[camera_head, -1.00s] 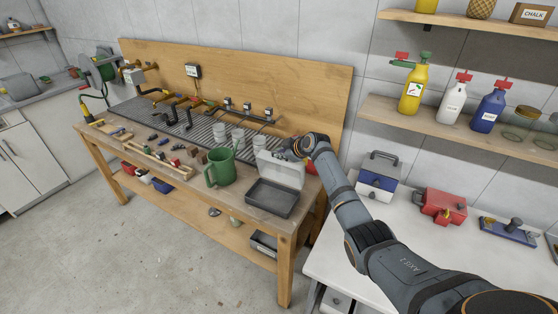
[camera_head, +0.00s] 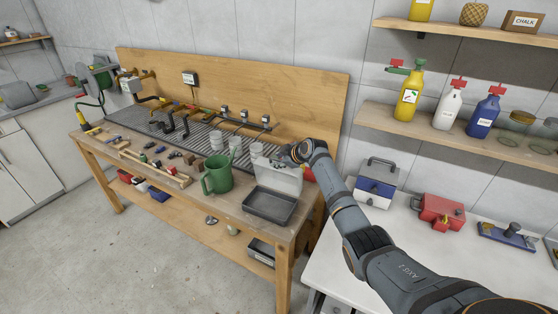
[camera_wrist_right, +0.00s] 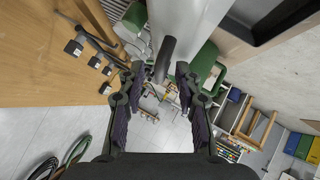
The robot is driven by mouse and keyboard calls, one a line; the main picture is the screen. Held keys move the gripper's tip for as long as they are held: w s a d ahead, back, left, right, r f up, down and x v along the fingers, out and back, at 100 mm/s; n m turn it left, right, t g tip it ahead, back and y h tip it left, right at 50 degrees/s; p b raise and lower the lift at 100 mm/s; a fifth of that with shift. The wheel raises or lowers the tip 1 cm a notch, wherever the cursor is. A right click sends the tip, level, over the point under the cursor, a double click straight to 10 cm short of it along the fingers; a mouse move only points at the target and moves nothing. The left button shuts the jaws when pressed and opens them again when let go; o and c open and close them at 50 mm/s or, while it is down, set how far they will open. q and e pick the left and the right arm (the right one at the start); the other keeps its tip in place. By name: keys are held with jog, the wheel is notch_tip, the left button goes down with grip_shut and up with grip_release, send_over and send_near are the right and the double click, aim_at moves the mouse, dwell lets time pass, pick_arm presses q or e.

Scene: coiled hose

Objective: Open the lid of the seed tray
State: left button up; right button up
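The seed tray (camera_head: 268,207) is a dark, shallow, empty tray near the right end of the wooden bench. Its pale grey lid (camera_head: 279,180) stands raised, roughly upright, at the tray's back edge. My right gripper (camera_head: 287,157) is at the lid's top edge. In the right wrist view, my right gripper (camera_wrist_right: 160,76) has its fingers apart. A dark handle (camera_wrist_right: 165,58) on the pale lid (camera_wrist_right: 187,22) sticks out between the fingertips, with gaps visible on its sides. My left gripper is not in view.
A green watering can (camera_head: 217,178) stands just left of the tray, with pale cups (camera_head: 217,140) behind it. A wooden back panel (camera_head: 290,90) rises behind the bench. To the right, a white table (camera_head: 410,235) holds a blue-and-grey box (camera_head: 376,187) and a red box (camera_head: 438,208).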

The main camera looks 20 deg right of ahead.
jog(key=shift+s, duration=0.1)
jog(key=v, duration=1.2)
jog(key=shift+a+f, duration=0.1)
